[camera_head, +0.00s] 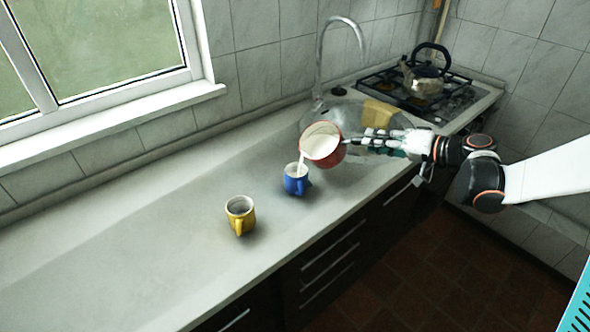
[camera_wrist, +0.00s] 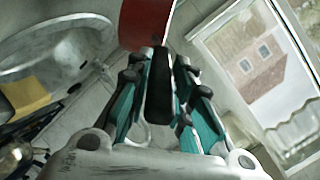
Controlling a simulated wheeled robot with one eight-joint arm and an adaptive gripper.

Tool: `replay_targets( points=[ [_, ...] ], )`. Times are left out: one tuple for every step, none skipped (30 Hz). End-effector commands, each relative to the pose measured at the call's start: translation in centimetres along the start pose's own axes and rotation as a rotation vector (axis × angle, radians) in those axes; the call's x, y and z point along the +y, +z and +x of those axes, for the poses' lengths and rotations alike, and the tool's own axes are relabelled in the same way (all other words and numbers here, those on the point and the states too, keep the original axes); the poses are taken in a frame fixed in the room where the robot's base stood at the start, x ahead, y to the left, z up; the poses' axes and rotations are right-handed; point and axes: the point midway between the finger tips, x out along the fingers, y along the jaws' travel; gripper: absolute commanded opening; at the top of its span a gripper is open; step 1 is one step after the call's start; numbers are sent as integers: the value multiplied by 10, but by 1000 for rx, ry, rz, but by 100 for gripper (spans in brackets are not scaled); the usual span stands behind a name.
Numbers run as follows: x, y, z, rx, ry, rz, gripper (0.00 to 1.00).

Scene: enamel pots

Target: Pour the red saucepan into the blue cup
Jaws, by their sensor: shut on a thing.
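The red saucepan (camera_head: 335,157) is tilted to the left above the blue cup, and a white stream runs from its rim down into the cup. White shows inside the pan. The blue cup (camera_head: 295,184) stands upright on the counter with its handle to the right. My gripper (camera_head: 352,141) is shut on the saucepan's handle and holds the pan clear of the counter. In the wrist view the black handle (camera_wrist: 159,88) lies between my fingers, with the red side of the pan (camera_wrist: 146,22) beyond. The level of white in the cup is hard to tell.
A yellow cup (camera_head: 240,216) stands on the counter (camera_head: 150,255), left and nearer than the blue cup. Behind the pan are a sink with a tap (camera_head: 343,22) and a yellow block (camera_head: 378,113). A kettle (camera_head: 424,78) stands on the stove. The left counter is clear.

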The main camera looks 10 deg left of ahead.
Motion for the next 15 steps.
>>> replay_targets(
  points=[
    [-1,-1,-1,2,-1,-1,0],
    [-2,-1,-1,2,0,-2,0],
    [-2,-1,-1,2,1,-4,0],
    [-2,-1,-2,3,1,-5,0],
    [-2,-2,-2,3,2,-7,0],
    [-3,-2,-2,3,2,-9,0],
    [-3,-2,-2,3,3,-10,0],
    [-3,-2,-3,3,3,-12,0],
    [-4,-2,-3,3,4,-14,0],
    [-4,-2,-3,4,5,-15,0],
    [-4,-2,-4,4,5,-16,0],
    [-4,-2,-4,4,6,-18,0],
    [-4,-2,-4,4,7,-19,0],
    [-5,-2,-4,4,7,-21,0],
    [-5,-3,-5,5,8,-23,0]
  ],
)
